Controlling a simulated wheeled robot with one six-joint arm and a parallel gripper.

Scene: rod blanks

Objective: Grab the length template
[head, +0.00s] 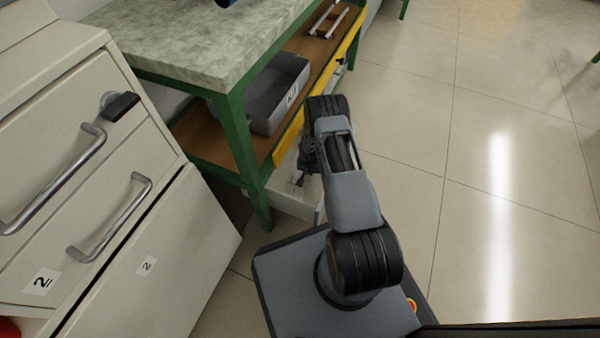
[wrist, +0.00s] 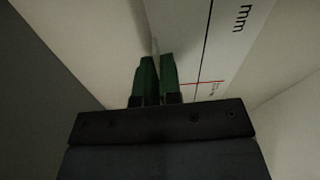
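The length template (wrist: 215,55) is a white flat piece with "mm" lettering, a black line and a red line. It fills the upper middle of the wrist view, and its far end runs out of the picture. My gripper (wrist: 158,72) has two green fingers close together, with the template's edge running down between them. They look shut on that edge. In the head view my wrist hangs low beside the green-legged bench, at the pale open drawer (head: 286,200). My arm hides the fingertips and most of the template there.
The bench (head: 215,50) has a stone-like top and a lower shelf with a grey bin (head: 283,92) and metal rods (head: 328,20). A beige drawer cabinet (head: 150,265) stands close on the left. Open tiled floor (head: 500,150) lies to the right.

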